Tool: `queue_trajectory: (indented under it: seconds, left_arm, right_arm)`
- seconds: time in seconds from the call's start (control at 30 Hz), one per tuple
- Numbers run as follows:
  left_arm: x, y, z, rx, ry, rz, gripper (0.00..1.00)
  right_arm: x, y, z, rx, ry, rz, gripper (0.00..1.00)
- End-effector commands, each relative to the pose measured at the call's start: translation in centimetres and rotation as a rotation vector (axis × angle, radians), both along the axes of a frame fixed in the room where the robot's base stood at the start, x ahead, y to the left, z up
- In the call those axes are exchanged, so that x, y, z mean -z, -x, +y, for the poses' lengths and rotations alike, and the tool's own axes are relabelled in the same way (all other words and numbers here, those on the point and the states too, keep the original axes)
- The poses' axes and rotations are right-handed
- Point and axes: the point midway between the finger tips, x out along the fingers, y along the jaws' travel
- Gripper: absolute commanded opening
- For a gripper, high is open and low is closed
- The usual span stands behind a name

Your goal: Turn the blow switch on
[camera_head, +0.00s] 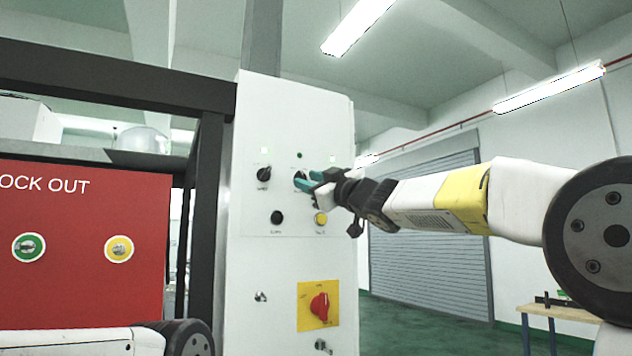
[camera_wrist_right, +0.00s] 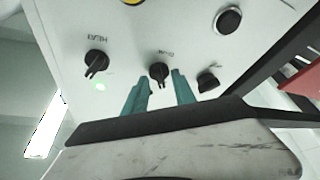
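The blow switch is a black rotary knob (camera_head: 299,178) in the middle of the top row on the white control panel. In the right wrist view the knob (camera_wrist_right: 159,73) lies between my two teal fingertips, its label faint and upside down. My right gripper (camera_head: 309,180) is at the panel front, its fingers spread around the knob; it also shows in the right wrist view (camera_wrist_right: 162,88). I cannot tell whether either finger touches the knob. My left gripper is out of view.
Another black knob (camera_head: 264,174) is left of the switch; one (camera_wrist_right: 96,62) on its other side shows in the wrist view. Below are a black button (camera_head: 277,217) and a yellow button (camera_head: 321,218). A red rotary switch (camera_head: 319,306) sits lower. A red lockout board (camera_head: 80,240) stands left.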

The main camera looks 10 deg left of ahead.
Motion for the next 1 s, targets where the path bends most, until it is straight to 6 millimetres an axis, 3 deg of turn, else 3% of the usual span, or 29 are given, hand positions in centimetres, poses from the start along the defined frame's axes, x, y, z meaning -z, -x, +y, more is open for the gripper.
queue_trajectory:
  seconds: [0.37,0.53,1.0]
  left_arm:
    - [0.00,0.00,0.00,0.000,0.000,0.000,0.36]
    - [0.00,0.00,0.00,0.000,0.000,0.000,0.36]
    - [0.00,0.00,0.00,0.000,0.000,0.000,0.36]
  right_arm:
    - [-0.26,-0.51,0.54,0.000,-0.001,0.001,0.32]
    - [-0.26,-0.50,0.52,0.000,-0.001,0.001,0.00]
    - [-0.32,-0.50,0.52,0.001,-0.005,0.001,0.00]
